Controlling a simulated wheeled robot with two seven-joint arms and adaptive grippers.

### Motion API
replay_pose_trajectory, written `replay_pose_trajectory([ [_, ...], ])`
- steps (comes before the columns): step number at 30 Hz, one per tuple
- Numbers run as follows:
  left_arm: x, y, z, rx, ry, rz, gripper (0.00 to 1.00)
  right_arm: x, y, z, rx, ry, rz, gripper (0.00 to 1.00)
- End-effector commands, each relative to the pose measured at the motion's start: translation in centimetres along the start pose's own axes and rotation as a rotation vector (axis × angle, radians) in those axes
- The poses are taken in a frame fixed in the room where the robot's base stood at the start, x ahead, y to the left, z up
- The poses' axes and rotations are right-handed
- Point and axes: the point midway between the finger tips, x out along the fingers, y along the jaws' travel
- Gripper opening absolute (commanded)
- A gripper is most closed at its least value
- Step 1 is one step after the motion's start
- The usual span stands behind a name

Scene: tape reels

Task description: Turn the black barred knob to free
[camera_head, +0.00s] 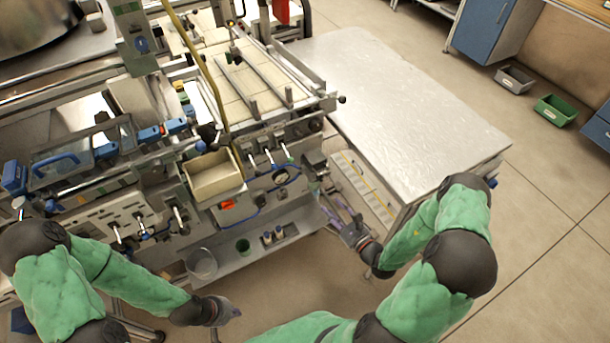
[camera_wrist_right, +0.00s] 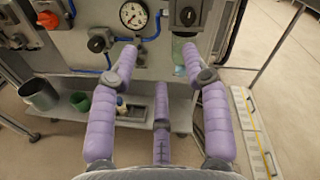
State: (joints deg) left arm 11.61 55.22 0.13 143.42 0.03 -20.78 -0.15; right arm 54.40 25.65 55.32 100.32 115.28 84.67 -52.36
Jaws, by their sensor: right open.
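Two black knobs show on the grey machine front in the right wrist view. In the head view my right gripper (camera_head: 337,206) is beside the machine's front right corner. My left gripper (camera_head: 230,311) is low, away from the panel; its fingers are unclear.
An orange knob (camera_wrist_right: 47,20) and a dial gauge (camera_wrist_right: 134,15) are on the panel. A green cup (camera_wrist_right: 80,101) and a grey container (camera_wrist_right: 38,94) stand on the shelf below. A metal-topped table (camera_head: 400,100) is at the right. Floor is open in front.

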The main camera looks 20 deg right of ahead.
Motion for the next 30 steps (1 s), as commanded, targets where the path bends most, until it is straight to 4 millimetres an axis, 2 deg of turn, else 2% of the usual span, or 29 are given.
replay_pose_trajectory([
  [1, -0.1, 0.0, 0.0, 0.000, 0.000, 0.000, 0.00, -0.4, -1.3, -0.6, -0.015, 0.019, -0.055, 0.48],
  [3, -0.1, 0.0, 0.0, 0.000, 0.000, 0.000, 0.00, -0.8, -2.5, -1.1, -0.031, 0.034, -0.105, 0.48],
  [8, 0.2, -0.1, 0.0, 0.000, -0.001, 0.000, 0.00, -0.2, -3.1, -1.3, -0.041, 0.039, -0.130, 0.48],
  [11, 0.5, -0.2, 0.0, 0.000, -0.001, 0.000, 0.00, 1.0, -3.2, -1.4, -0.041, 0.037, -0.127, 0.48],
  [21, 1.9, -0.7, -0.1, 0.000, -0.001, 0.000, 0.00, 6.9, -3.9, -1.6, -0.040, 0.035, -0.125, 0.48],
  [30, 2.5, -0.9, -0.1, 0.000, 0.000, 0.000, 0.00, 9.6, -4.3, -1.6, -0.037, 0.039, -0.125, 0.48],
])
